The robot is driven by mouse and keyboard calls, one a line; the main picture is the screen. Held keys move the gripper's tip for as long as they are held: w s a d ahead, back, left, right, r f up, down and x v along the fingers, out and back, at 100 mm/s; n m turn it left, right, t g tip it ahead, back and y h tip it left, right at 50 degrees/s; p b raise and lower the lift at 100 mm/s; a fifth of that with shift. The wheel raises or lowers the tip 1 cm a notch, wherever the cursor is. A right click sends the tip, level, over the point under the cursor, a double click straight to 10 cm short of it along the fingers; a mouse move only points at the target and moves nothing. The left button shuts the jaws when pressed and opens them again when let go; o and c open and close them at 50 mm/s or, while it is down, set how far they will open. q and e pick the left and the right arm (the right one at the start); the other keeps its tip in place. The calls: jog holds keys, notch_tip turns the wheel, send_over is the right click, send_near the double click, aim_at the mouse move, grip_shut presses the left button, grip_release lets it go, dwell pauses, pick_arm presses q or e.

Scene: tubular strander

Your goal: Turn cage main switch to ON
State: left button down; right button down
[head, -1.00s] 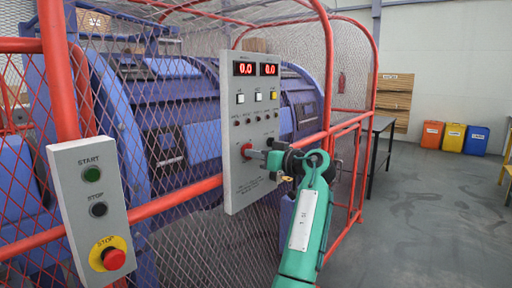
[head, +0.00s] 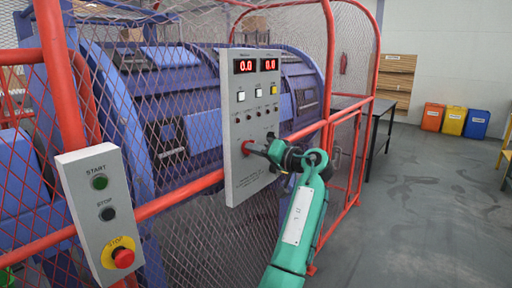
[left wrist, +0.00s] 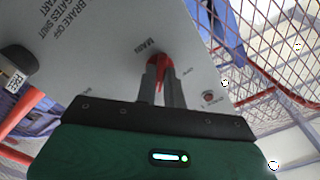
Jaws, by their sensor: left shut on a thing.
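The cage main switch is a red knob (head: 246,147) low on the left of the grey control panel (head: 238,185). In the left wrist view the red switch (left wrist: 157,60) sits beside the printed word MAIN. My left gripper (head: 262,150) is at the panel front, its two fingers (left wrist: 161,82) shut on the red switch from either side. The fingers hide part of the knob, so its pointing direction is hard to read. In the wrist view the panel lettering stands tilted. My right gripper is not in view.
The panel has two red displays (head: 256,66) reading 0.0, with buttons below. Red cage rails (head: 180,195) and mesh surround the blue machine (head: 180,85). A START/STOP box (head: 105,215) with a red stop button (head: 123,257) is at the left. Floor at right is clear.

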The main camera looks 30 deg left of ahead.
pick_arm(q)
jog(key=shift+r, duration=0.1)
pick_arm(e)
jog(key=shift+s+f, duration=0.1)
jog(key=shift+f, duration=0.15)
pick_arm(q)
jog(key=c, duration=1.5)
grip_release()
